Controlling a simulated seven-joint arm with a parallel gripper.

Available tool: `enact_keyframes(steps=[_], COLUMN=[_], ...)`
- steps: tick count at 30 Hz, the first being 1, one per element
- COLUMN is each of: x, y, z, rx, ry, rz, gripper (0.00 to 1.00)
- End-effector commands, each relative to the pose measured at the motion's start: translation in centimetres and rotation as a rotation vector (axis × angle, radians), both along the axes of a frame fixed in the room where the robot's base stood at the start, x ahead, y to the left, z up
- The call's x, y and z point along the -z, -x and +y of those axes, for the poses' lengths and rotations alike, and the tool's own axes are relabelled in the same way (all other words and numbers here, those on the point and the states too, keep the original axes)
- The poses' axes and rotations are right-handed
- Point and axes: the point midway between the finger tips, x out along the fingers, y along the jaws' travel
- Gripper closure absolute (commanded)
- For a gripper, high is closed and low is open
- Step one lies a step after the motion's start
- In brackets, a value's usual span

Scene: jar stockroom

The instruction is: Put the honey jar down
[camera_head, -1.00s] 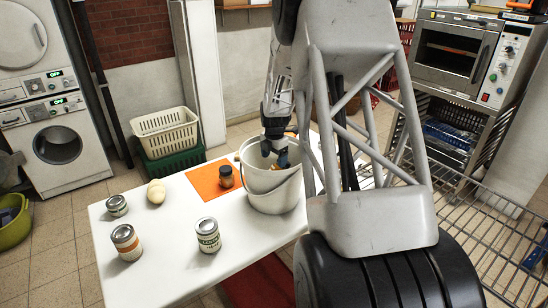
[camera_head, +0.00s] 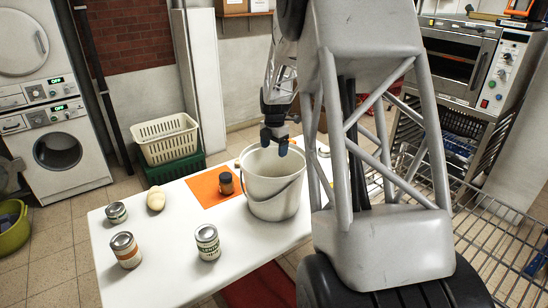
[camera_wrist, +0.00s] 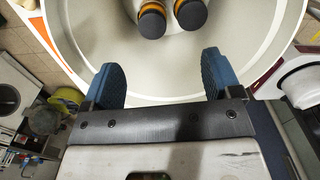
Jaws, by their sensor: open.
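My gripper (camera_head: 275,145) is open and empty above the mouth of a white bucket (camera_head: 274,200) on the white table. In the wrist view, its two blue fingertips (camera_wrist: 160,82) stand wide apart over the bucket's near side. Two dark-lidded jars with amber bands, a left one (camera_wrist: 152,20) and a right one (camera_wrist: 190,13), are inside the bucket side by side, apart from the fingers. Which one is the honey jar I cannot tell. The head view hides them behind the bucket wall.
A small dark-lidded jar (camera_head: 226,183) stands on an orange mat (camera_head: 204,190) left of the bucket. The front middle of the table (camera_head: 165,270) is clear.

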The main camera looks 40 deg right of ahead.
Motion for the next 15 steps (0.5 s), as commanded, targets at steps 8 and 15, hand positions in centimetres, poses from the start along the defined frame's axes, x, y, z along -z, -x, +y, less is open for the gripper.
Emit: enact_keyframes(steps=[8, 15], x=[-4.0, -5.5], y=[0.0, 0.0], z=[-0.1, -0.1], rx=[0.000, 0.000], ry=[0.001, 0.000], rz=[-0.001, 0.000], gripper=[0.16, 0.16])
